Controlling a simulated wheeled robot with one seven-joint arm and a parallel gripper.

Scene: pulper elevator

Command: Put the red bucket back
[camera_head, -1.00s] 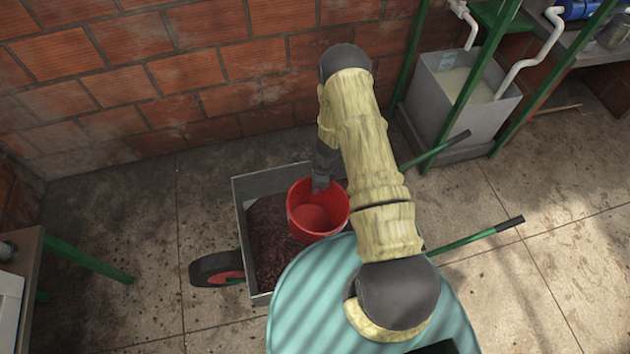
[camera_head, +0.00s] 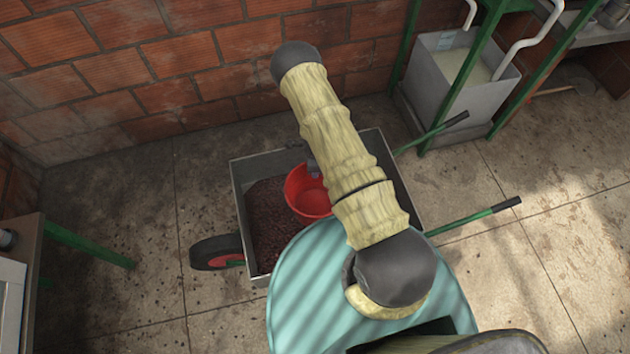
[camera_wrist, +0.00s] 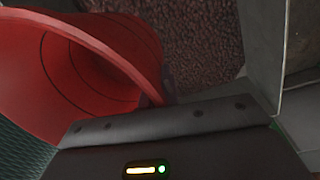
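The red bucket (camera_head: 310,195) is over the wheelbarrow (camera_head: 374,148), which holds dark reddish-brown material (camera_head: 268,222). The bucket's mouth faces up toward the head camera, and it looks empty inside. In the wrist view the red bucket (camera_wrist: 60,70) fills the upper left, with its rim right at my gripper (camera_wrist: 155,98). My gripper appears closed on the bucket's rim; the fingertips are mostly hidden by the rim and the gripper body.
A brick wall (camera_head: 150,70) stands behind the wheelbarrow. A grey tank (camera_head: 450,90) with white pipes and green posts is at the back right. The wheelbarrow's green handles (camera_head: 470,238) stick out to the right. A table with a green leg (camera_head: 90,245) is at the left. Floor at the right is clear.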

